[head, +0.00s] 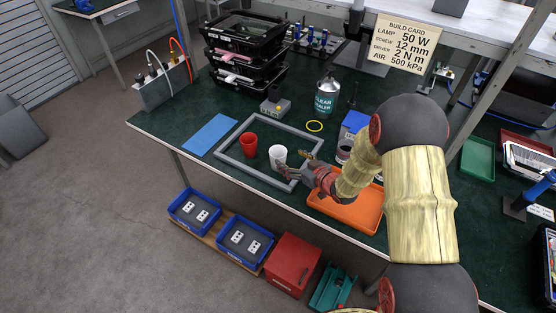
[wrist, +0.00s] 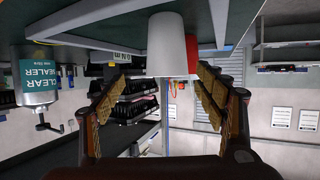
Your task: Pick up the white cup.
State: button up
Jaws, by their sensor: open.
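The white cup (head: 278,153) stands upright on the green bench top, inside a grey rectangular frame (head: 229,170). In the wrist view the white cup (wrist: 167,45) is large and lies between the lines of the two fingers, at about their tips. My gripper (head: 292,165) is open, low beside the cup on its right in the head view. In the wrist view my gripper (wrist: 162,78) shows both fingers apart with a gap on each side of the cup; I cannot tell whether the tips reach past its near side. No contact shows.
A red cup (head: 249,145) stands left of the white cup, and partly behind it in the wrist view (wrist: 192,57). An orange tray (head: 359,214) lies under my arm.

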aim_at(274, 153)
jog(key=shift+a+f, duration=0.3)
jog(key=shift+f, duration=0.05)
jog(key=shift+w+a+f, duration=0.15)
jog(key=shift+w+a, duration=0.05)
jog(key=b+x, duration=0.2)
jog(key=x, duration=0.5)
jog(key=shift+s+a+b, duration=0.2)
jog(key=shift+b, duration=0.2)
jog(key=shift+c, duration=1.1)
jog(key=c, duration=0.7)
jog(key=shift+c, duration=0.8)
